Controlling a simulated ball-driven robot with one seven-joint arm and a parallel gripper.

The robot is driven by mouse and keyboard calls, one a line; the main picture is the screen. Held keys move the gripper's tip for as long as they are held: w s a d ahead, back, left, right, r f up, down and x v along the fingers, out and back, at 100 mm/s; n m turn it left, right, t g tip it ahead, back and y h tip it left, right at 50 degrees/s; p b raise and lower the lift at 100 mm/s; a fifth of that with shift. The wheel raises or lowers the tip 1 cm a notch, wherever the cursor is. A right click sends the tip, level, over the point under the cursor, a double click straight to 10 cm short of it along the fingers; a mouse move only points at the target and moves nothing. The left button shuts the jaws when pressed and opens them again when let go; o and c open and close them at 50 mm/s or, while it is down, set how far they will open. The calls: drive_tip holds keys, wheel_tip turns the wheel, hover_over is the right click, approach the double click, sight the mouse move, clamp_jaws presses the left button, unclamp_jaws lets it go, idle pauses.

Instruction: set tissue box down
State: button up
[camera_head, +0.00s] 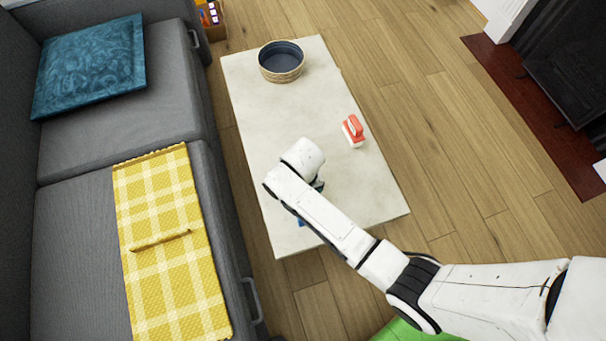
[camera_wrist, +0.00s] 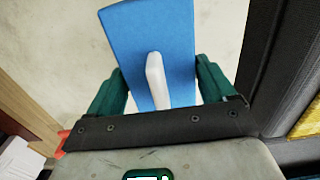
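The tissue box (camera_wrist: 150,30) is blue with a white tissue (camera_wrist: 157,80) sticking out, seen in the wrist view. My gripper (camera_wrist: 160,70) has its two green fingers against either side of the box, holding it. In the head view only a small blue piece of the tissue box (camera_head: 302,222) shows beside my arm, over the near part of the pale coffee table (camera_head: 255,125). My arm hides the rest. I cannot tell whether the box touches the tabletop.
A round dark-lined basket (camera_head: 282,62) stands at the table's far end. A red and white object (camera_head: 353,130) is near the right edge. A grey sofa (camera_head: 85,220) with a yellow plaid blanket (camera_head: 170,240) runs along the left. The table's middle is clear.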

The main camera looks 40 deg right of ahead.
drive_tip(key=shift+o, duration=1.3)
drive_tip(key=shift+r, duration=0.1)
wheel_tip(320, 180, up, 12)
drive_tip(key=p, duration=0.3)
drive_tip(key=shift+r, duration=0.1)
drive_tip(key=s+d+r+n, duration=0.1)
drive_tip(key=s+d, duration=0.3)
drive_tip(key=s, duration=0.4)
drive_tip(key=s+d+r+n+t, duration=0.1)
drive_tip(key=s+d+r, duration=0.3)
drive_tip(key=s, duration=0.5)
drive_tip(key=shift+r+n, duration=0.25)
drive_tip(key=shift+n, duration=0.35)
drive_tip(key=shift+s, duration=0.1)
